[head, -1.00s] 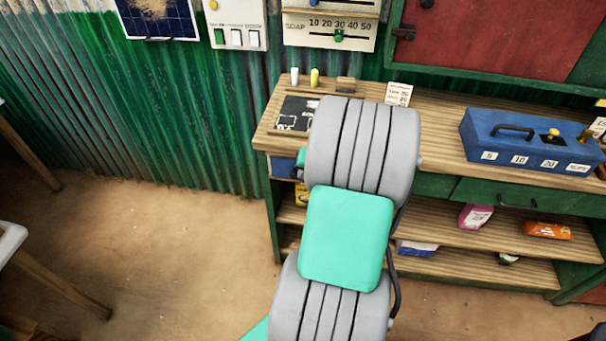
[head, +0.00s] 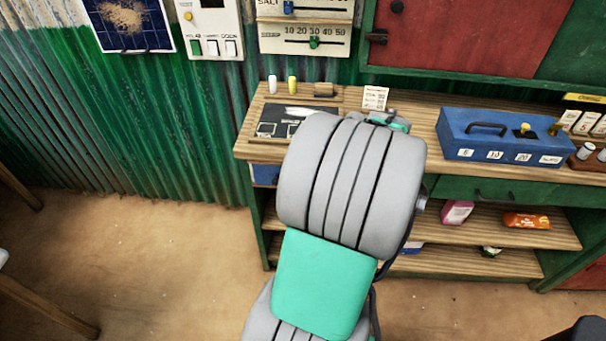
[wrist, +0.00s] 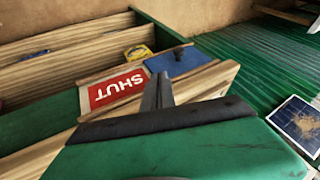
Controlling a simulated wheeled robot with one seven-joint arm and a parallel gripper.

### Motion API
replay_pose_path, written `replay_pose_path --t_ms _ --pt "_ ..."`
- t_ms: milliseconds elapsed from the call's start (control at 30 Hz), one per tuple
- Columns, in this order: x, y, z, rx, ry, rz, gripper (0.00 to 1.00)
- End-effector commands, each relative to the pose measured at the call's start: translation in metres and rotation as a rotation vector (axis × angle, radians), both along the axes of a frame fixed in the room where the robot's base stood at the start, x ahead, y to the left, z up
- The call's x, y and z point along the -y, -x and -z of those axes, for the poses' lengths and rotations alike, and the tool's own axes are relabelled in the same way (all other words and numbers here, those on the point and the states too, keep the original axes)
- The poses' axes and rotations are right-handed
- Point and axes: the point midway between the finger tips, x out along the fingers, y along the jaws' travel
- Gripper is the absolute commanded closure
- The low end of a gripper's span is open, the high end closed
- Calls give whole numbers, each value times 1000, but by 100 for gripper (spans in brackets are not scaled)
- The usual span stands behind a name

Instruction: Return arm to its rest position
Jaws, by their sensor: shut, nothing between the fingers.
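My arm rises from the bottom of the head view as thick grey and teal links (head: 350,185), in front of the counter. Its far end folds behind the big grey joint, so the fingers are hidden there. In the wrist view my gripper (wrist: 161,80) shows as narrow dark fingers, closed together with nothing between them. Behind the fingers are a red SHUT sign (wrist: 118,87) and a blue panel (wrist: 176,61). I cannot tell their exact distance from the fingers.
The wooden counter (head: 420,155) holds a blue cash box (head: 505,137), a black board (head: 283,122), a white card (head: 375,98) and small bottles (head: 292,86). Shelves below hold packets (head: 526,220). A red and green cabinet (head: 470,35) hangs above. Bare floor (head: 170,260) lies left.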

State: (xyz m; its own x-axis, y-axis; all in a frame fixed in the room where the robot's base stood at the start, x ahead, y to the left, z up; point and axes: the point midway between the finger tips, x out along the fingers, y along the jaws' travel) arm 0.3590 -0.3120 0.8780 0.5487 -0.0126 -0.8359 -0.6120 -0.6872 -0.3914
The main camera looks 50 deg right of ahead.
Motion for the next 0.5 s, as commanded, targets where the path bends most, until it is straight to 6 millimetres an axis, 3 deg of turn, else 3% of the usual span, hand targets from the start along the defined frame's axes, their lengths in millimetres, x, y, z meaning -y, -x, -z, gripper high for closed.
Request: replay_pose_path --t_ms 133,500 --pt "-1 7 -10 -1 -1 0 100" --pt "-1 8 -11 0 -1 -1 100"
